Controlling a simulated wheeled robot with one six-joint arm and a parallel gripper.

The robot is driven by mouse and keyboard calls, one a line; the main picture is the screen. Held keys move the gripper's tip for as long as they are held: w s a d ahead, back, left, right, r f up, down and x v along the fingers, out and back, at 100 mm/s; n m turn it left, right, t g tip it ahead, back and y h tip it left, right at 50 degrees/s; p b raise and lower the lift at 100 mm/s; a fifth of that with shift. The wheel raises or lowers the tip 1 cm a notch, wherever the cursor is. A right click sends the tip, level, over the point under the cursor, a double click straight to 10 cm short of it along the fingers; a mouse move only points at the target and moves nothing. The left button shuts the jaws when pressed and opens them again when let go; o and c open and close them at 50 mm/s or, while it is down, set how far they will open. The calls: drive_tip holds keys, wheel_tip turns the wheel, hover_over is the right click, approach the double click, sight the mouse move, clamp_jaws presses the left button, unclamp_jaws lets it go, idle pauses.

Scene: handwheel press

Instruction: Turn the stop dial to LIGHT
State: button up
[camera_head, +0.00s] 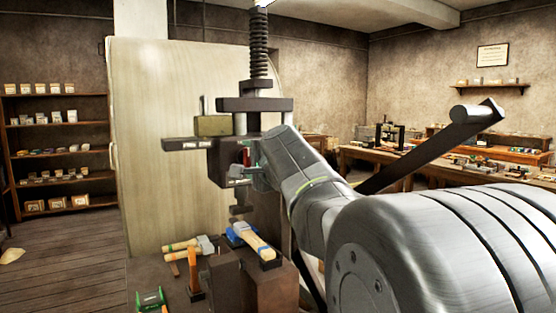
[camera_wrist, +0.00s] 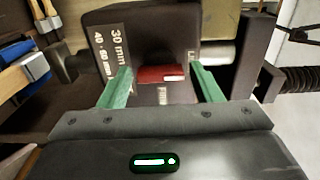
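The press (camera_head: 240,105) stands ahead of me, a dark frame with a coiled spring above it. On its dark block (camera_wrist: 145,35) is a label reading "30 mm" and "40 · 50 mm" at the left in the wrist view. A red piece with a white mark (camera_wrist: 160,74) sits on the block's face, possibly the stop dial; it also shows in the head view (camera_head: 246,157). A small pale mark is below it. I cannot read LIGHT anywhere. My gripper (camera_wrist: 163,86) is open, its green fingers apart on either side of the red piece, with gaps visible.
A dark lever with a pale cylindrical end (camera_head: 474,114) slants up behind my arm. Shelves (camera_head: 60,126) stand at the far left, workbenches at the right.

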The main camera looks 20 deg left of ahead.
drive_tip(key=shift+o, duration=0.5)
drive_tip(key=b+v, duration=0.1)
drive_tip(key=v, duration=1.3)
drive_tip(key=shift+b, duration=0.3)
drive_tip(key=shift+a, duration=0.1)
drive_tip(key=p+x, duration=0.1)
drive_tip(key=x, duration=1.2)
drive_tip(key=shift+w+a+p, duration=0.3)
